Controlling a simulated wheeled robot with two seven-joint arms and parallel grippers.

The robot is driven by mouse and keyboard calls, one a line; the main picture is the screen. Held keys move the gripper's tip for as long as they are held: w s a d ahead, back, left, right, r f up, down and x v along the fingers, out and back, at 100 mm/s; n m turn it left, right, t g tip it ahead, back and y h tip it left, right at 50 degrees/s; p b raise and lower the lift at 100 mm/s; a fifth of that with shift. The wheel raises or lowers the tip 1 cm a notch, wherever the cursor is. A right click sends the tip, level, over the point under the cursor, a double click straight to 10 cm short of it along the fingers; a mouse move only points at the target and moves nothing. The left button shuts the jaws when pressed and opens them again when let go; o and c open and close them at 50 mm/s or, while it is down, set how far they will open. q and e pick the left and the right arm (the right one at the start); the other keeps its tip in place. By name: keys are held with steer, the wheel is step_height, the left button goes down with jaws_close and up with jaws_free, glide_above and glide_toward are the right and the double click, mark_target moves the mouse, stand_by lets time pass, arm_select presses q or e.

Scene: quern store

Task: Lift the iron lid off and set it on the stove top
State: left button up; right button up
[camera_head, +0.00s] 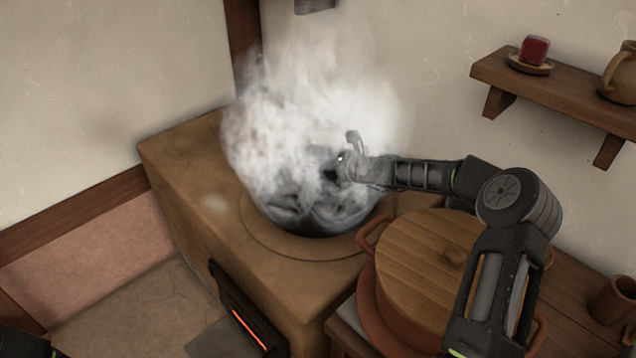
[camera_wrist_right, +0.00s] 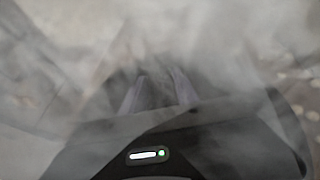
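A dark iron pot (camera_head: 310,215) sits in the round opening of the tan stove top (camera_head: 190,155). Thick white steam covers its upper part. I cannot make out the iron lid through the steam. My right gripper (camera_head: 342,163) reaches in from the right, into the steam above the right side of the pot. Its fingers (camera_wrist_right: 155,92) show only dimly in the right wrist view. I cannot tell if they are open or hold anything. Only a dark bit of my left arm shows at the bottom left corner; its gripper is out of view.
A lidded wooden-topped pot (camera_head: 425,255) stands right of the stove, below my right arm. A wall shelf (camera_head: 560,98) holds a red block (camera_head: 535,49) on a dish and a jug (camera_head: 622,75). A brown cup (camera_head: 612,298) stands at the far right. The stove top's left part is clear.

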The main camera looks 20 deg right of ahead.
steer(key=shift+w, duration=0.1)
steer(key=shift+c, duration=0.4)
jaws_close()
stand_by(1.3)
steer(key=shift+w+r, duration=0.1)
steer(key=shift+r, duration=0.05)
